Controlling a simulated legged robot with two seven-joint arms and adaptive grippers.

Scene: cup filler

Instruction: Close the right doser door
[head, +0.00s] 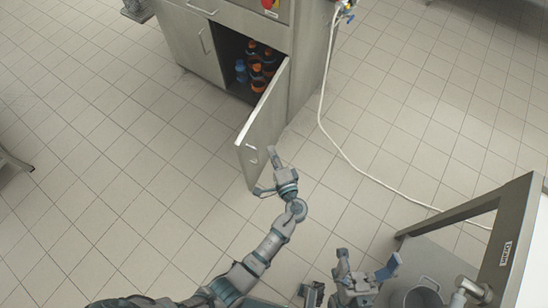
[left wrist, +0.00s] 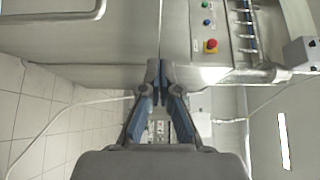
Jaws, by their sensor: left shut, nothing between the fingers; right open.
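The right doser door (head: 262,125) is a grey metal panel. In the head view it stands swung wide open from the doser cabinet, its free edge toward me. A small handle (head: 253,154) shows near that edge. My left gripper (head: 271,152) is shut and empty, just right of the door's free end; I cannot tell if it touches. In the left wrist view the left gripper's fingers (left wrist: 160,72) meet at their tips in front of grey metal panels. My right gripper (head: 368,258) is open and empty at the lower right, far from the door.
The open compartment holds several orange and blue bottles (head: 256,67). The left cabinet door (head: 190,42) is shut. A white hose (head: 345,150) runs across the tiles. A grey frame (head: 510,240) and a metal bucket (head: 424,292) stand at lower right.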

